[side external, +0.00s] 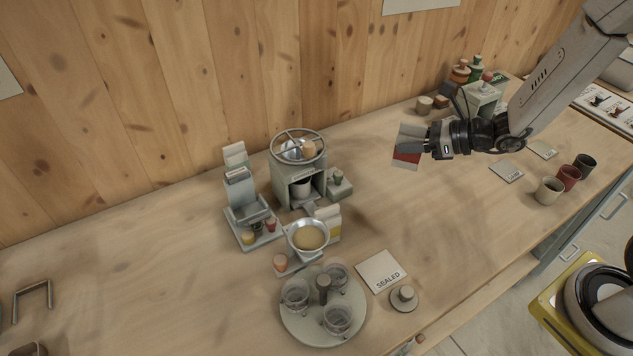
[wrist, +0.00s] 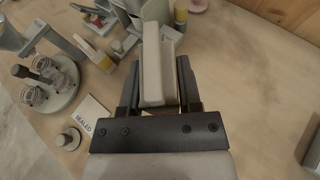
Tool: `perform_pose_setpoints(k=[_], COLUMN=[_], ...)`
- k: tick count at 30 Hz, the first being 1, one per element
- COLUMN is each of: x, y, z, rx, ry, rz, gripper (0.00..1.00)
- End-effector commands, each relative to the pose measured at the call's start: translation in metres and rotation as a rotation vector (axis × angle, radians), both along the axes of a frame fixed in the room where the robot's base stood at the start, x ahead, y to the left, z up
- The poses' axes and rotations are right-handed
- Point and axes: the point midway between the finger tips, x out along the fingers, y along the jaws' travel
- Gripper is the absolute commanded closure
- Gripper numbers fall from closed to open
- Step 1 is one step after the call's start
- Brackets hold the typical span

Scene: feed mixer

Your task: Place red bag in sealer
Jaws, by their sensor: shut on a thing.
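The red bag (side external: 407,155) is pale with a red band on its lower part. My gripper (side external: 427,147) is shut on it and holds it in the air above the right part of the bench, well right of the machines. In the wrist view the pale bag (wrist: 153,68) stands between the two dark fingers of my gripper (wrist: 157,88); its red band is mostly hidden there. A grey slotted device (side external: 239,190) on the left, with small coloured pots at its foot, may be the sealer; I cannot tell for sure.
A grey mixer with a handwheel (side external: 298,150) stands mid-bench, with a pan (side external: 309,237) and a yellow-banded bag (side external: 334,224) before it. Nearer are a turntable of glasses (side external: 318,322), a SEALED card (side external: 380,270) and a knob (side external: 404,296). Cups (side external: 567,177) stand at right.

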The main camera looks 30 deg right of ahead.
Motion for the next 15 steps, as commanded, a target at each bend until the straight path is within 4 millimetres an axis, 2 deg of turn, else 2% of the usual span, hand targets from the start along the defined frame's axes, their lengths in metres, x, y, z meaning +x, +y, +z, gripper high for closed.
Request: perform_pose_setpoints(k=[6, 15], x=[0.014, 0.019], y=[-0.019, -0.027], z=[-0.003, -0.005], rx=[0.000, 0.000], ry=[-0.001, -0.001], rz=[-0.142, -0.203], gripper=[1.00, 1.00])
